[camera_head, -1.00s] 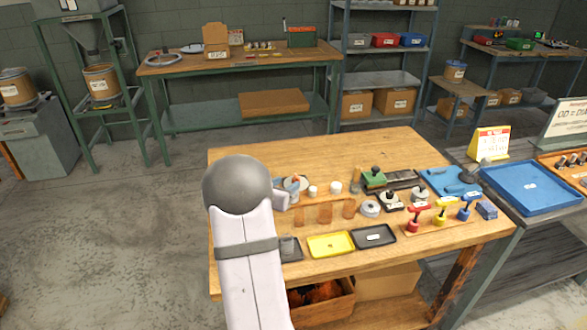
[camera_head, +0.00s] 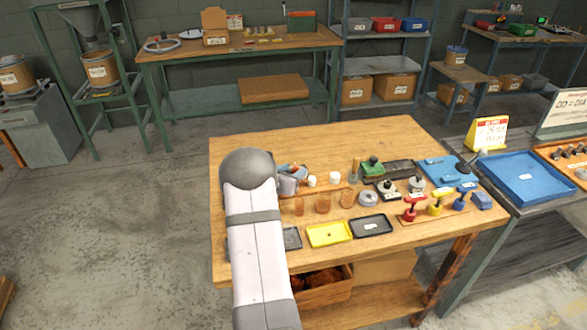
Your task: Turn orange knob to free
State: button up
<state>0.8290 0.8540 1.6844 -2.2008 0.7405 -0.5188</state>
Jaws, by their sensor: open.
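I cannot make out an orange knob in this view. My arm reaches over the left part of the wooden workbench (camera_head: 255,140), and its grey joint covers what lies behind it. My gripper (camera_head: 291,178) shows only in part, just right of that joint, low over or near the bench top. It is open, and I see nothing held in it. Several small orange-brown pieces (camera_head: 323,203) stand in a row right of the gripper.
A yellow tray (camera_head: 329,234) and a black tray (camera_head: 371,226) lie at the bench's front. White cylinders (camera_head: 335,178) stand near the gripper. A green-topped block (camera_head: 372,167) and blue tray (camera_head: 530,178) are further right. The bench's back left is clear.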

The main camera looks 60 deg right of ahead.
jog(key=shift+d+f, duration=0.25)
jog(key=shift+d, duration=0.25)
jog(key=shift+c, duration=0.6)
grip_shut()
jog(key=c, duration=0.9)
grip_release()
jog(key=t+b, duration=0.1)
jog(key=b, duration=0.2)
jog(key=shift+d+f+n, duration=0.1)
jog(key=shift+f+n, duration=0.1)
jog(key=shift+n, duration=0.2)
jog(key=n+t+b, duration=0.1)
jog(key=b, duration=0.4)
jog(key=n+t+y+b, duration=0.1)
jog(key=b, duration=0.4)
jog(key=shift+s+r+t, duration=0.1)
jog(key=shift+r+t, duration=0.2)
jog(key=shift+r, duration=0.05)
grip_shut()
jog(key=o, duration=0.9)
grip_release()
jog(key=shift+o, duration=0.6)
